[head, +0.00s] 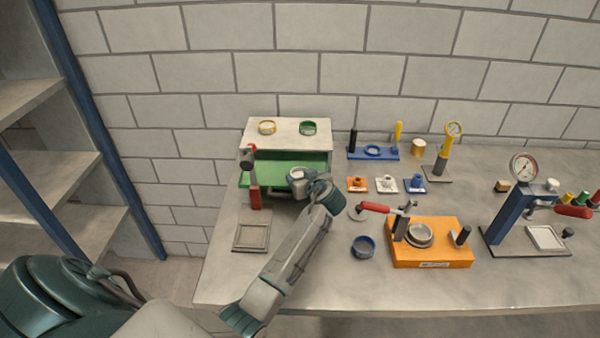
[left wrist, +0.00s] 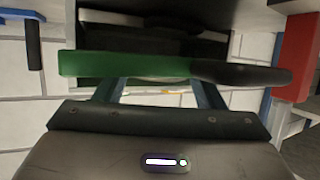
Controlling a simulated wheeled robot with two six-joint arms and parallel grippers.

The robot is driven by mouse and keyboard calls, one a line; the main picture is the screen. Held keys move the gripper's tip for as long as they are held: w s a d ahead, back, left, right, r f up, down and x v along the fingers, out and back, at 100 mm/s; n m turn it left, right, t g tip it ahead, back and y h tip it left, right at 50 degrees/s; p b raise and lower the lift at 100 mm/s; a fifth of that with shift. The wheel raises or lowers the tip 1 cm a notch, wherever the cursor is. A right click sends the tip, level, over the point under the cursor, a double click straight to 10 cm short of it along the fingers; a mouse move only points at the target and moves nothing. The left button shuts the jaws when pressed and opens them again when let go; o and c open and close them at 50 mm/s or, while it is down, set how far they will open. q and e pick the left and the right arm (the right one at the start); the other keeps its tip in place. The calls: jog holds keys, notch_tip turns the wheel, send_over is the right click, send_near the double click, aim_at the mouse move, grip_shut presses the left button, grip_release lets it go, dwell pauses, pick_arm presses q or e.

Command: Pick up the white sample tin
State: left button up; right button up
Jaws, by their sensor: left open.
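A small white round thing, which looks like the white sample tin (head: 297,174), shows in the head view in front of the green-fronted box. My left gripper (head: 309,183) is open, with its tips right beside this thing. I cannot tell whether the tin stands between the fingers. In the left wrist view the open fingers of my left gripper (left wrist: 162,92) reach toward a green bar (left wrist: 125,65), and the tin cannot be made out clearly. My right gripper is not in view.
A red post clamp (head: 254,192) stands close to the left of the gripper.

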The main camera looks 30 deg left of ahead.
pick_arm(q)
jog(key=c, duration=0.7)
